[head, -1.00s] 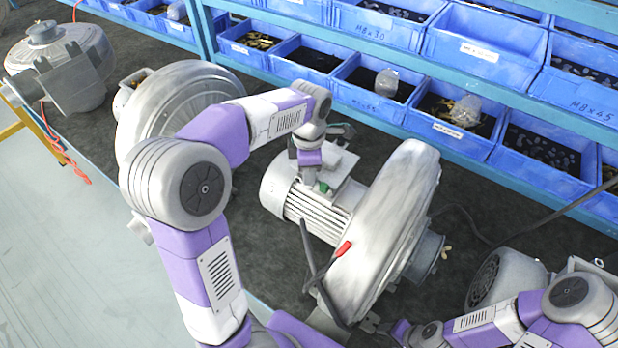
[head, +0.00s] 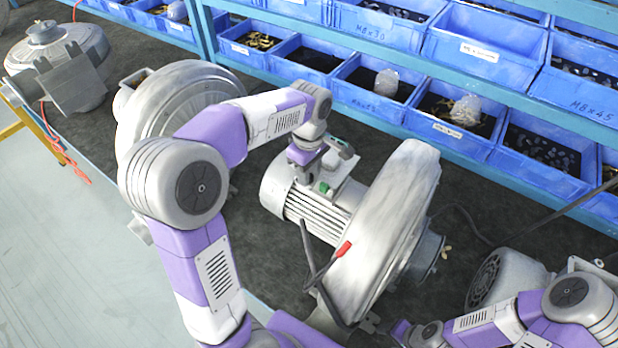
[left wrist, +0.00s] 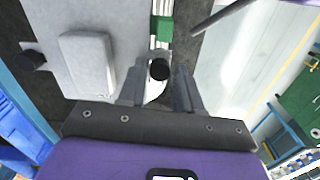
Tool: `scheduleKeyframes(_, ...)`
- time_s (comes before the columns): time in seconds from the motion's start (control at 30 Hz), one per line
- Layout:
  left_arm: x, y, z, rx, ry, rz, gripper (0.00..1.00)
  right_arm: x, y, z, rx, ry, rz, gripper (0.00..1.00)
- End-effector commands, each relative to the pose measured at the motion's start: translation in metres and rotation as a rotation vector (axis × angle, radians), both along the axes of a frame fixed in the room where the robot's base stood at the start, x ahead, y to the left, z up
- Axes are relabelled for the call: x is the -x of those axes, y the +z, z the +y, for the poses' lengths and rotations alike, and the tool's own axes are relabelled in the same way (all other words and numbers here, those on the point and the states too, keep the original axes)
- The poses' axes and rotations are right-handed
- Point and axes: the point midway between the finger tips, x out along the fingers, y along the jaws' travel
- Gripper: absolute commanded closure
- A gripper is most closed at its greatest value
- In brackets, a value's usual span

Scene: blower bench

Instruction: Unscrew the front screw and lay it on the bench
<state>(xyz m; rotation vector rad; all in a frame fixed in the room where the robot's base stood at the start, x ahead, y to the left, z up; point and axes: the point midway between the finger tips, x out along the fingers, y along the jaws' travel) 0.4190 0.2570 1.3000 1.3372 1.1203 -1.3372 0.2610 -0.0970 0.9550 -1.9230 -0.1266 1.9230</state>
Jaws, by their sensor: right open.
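The front screw (left wrist: 159,69) shows as a dark round head in the left wrist view, at the edge of a pale flat cover (left wrist: 85,60). My left gripper (left wrist: 159,82) is open, with one finger on each side of the screw head and a visible gap to it. In the head view my left gripper (head: 308,175) points down at the box on top of the grey blower motor (head: 305,207); the front screw is hidden there. A second dark screw (left wrist: 31,60) stands at the cover's far left. My right gripper (head: 372,323) is low near the bench front, small and partly hidden.
The blower's round housing (head: 392,225) stands right of the motor. A cable with a red end (head: 344,248) hangs in front. Other blowers stand left (head: 175,100) and right (head: 505,280). Blue bins (head: 470,125) line the back. Dark bench (head: 262,258) shows bare left of the cable.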

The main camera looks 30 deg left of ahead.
Motion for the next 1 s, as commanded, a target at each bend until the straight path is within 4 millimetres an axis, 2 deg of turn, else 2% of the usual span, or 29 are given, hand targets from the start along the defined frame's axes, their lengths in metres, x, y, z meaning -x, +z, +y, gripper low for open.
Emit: scheduleKeyframes(1.0,0.0001,-0.0002,-0.0002,-0.001,-1.398,-0.001,0.66,0.0,0.0,0.0,0.0,0.0,0.0,0.44)
